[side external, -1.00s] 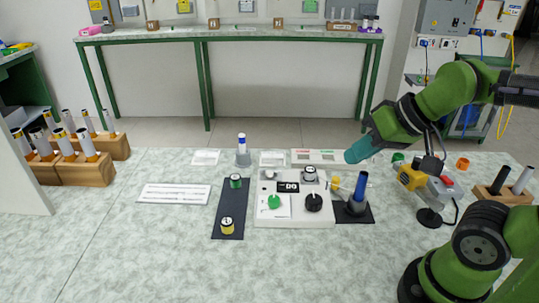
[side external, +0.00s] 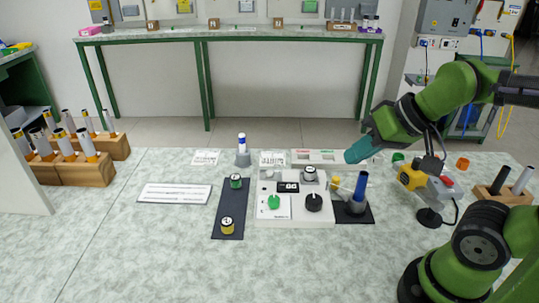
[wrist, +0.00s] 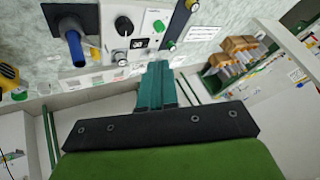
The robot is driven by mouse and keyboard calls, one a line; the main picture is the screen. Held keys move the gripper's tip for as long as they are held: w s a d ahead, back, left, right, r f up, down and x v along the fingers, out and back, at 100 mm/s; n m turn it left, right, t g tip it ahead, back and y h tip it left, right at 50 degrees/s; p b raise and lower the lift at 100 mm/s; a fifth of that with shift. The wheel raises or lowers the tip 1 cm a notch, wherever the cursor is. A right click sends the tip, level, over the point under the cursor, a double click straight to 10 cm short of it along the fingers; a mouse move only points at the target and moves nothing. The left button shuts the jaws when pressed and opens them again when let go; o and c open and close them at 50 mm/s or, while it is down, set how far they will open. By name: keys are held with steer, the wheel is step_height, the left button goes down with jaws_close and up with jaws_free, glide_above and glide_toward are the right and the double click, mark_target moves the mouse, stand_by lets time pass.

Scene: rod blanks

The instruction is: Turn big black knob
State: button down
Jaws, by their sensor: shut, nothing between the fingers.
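The big black knob (side external: 313,203) sits at the front right of the white control box (side external: 325,221). It also shows in the wrist view (wrist: 123,25), near the top. A green knob (side external: 274,202) is to its left on the box. A smaller knob with a silver top (side external: 310,174) is behind it, next to a small dark display (side external: 288,187). My gripper (side external: 350,156) is behind and to the right of the box, raised and apart from the knob. Its teal fingers (wrist: 157,68) are together and empty in the wrist view.
A blue-topped cylinder (side external: 360,186) stands on a dark mat just right of the box. A dark strip with green and yellow-banded caps (side external: 227,225) lies to the left. A yellow device (side external: 411,177) stands at the right. The front of the table is clear.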

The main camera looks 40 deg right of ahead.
steer(key=c, duration=1.7)
jaws_free()
steer(key=shift+o, duration=1.3)
steer(key=shift+w+f, duration=0.1)
steer(key=shift+f, duration=0.25)
steer(key=o, duration=0.9)
steer(key=w+m+g, duration=0.1)
steer(key=w, duration=0.1)
steer(key=w+d+f+m+g, duration=0.1)
steer(key=w+m, duration=0.1)
steer(key=w+f+m+g, duration=0.1)
steer(key=w+g, duration=0.1)
steer(key=shift+w+d+f+h, duration=0.15)
steer(key=shift+d+f+h, duration=0.05)
steer(key=shift+d+h, duration=0.2)
steer(key=m+g+h, duration=0.1)
steer(key=m+g, duration=0.2)
steer(key=m, duration=0.9)
glide_above(316, 198)
step_height(316, 198, down, 17)
steer(key=shift+f, duration=0.2)
steer(key=shift+c, duration=0.6)
steer(key=c, duration=1)
